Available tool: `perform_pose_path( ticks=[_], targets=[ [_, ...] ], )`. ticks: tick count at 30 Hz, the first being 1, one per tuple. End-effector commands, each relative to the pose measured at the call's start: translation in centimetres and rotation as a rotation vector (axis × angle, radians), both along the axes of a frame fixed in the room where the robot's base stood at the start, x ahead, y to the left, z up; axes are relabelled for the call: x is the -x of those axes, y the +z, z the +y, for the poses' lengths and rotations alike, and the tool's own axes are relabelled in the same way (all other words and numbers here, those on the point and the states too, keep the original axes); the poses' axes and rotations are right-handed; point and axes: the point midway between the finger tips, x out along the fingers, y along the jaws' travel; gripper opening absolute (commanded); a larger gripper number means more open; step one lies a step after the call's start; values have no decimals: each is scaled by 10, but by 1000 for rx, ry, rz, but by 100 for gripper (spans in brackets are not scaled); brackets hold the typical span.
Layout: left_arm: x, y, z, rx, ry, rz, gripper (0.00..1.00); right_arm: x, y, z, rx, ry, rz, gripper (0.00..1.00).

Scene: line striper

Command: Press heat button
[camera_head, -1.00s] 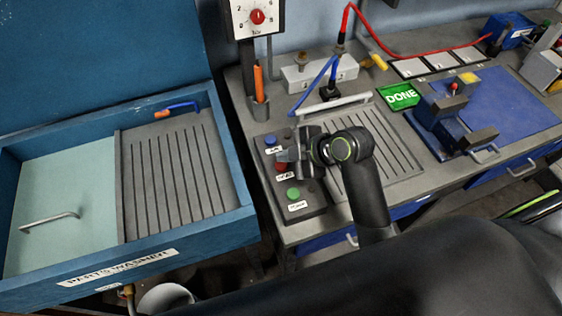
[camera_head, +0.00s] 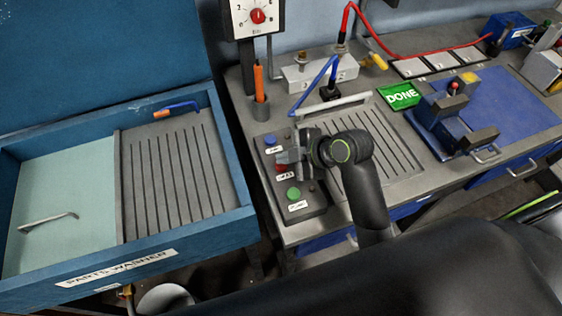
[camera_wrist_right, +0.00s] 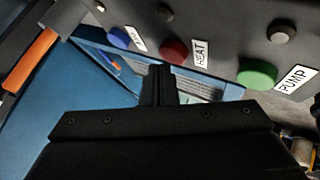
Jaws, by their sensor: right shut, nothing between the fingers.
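A dark button panel (camera_head: 312,207) on the bench carries three labelled buttons. The red HEAT button (camera_wrist_right: 173,52) sits between the blue button (camera_wrist_right: 119,38) and the green PUMP button (camera_wrist_right: 257,73) in the right wrist view. In the head view the red button (camera_head: 281,168) is partly hidden by my right gripper (camera_head: 286,156). The right gripper is shut and empty, with its fingertips close to the red button. In the wrist view the closed fingers (camera_wrist_right: 158,72) lie just beside it; I cannot tell whether they touch. My left gripper is not in view.
The blue parts washer (camera_head: 120,262) stands open at the left. A holder with an orange-handled tool (camera_head: 259,85) stands behind the panel, below a dial with a red knob (camera_head: 258,16). A green DONE sign (camera_head: 399,96) and a blue fixture (camera_head: 450,120) are to the right.

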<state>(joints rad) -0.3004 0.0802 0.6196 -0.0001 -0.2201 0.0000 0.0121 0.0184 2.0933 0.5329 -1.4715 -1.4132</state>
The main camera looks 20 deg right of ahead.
Motion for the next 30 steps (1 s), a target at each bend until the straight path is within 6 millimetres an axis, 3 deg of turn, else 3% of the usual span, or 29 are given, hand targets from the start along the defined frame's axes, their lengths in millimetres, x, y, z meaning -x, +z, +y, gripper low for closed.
perform_pose_path(
  ticks=[30],
  targets=[
    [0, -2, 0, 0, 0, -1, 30, 0, -6, 0, 0, 0, 1, 0]
  ],
)
